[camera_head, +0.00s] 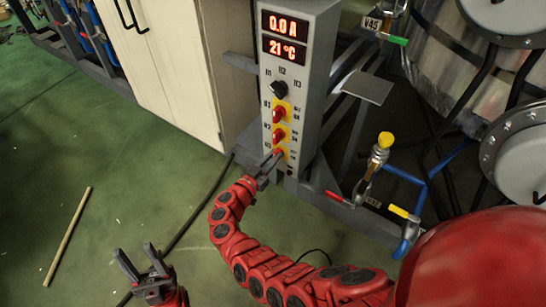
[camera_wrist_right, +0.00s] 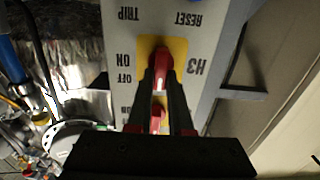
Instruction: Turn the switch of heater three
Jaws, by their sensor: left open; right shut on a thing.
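The heater three switch (camera_wrist_right: 161,66) is a red knob on a yellow plate labelled H3, shown upside down in the right wrist view. In the head view it is the lowest red switch (camera_head: 279,152) on the grey control box (camera_head: 312,60), partly hidden by my right gripper. My right gripper (camera_head: 272,160) is at the box front, shut on this knob; its two dark fingers (camera_wrist_right: 162,85) flank the knob in the wrist view. My left gripper (camera_head: 137,252) is open and empty, low over the green floor at the lower left.
The heater two switch (camera_head: 279,134), heater one switch (camera_head: 279,114) and a black selector knob (camera_head: 278,90) sit above on the box. Displays read 0.0 A and 21 °C. A cream cabinet (camera_head: 175,70) stands left; valves and pipes (camera_head: 375,160) stand right. The left floor is mostly clear.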

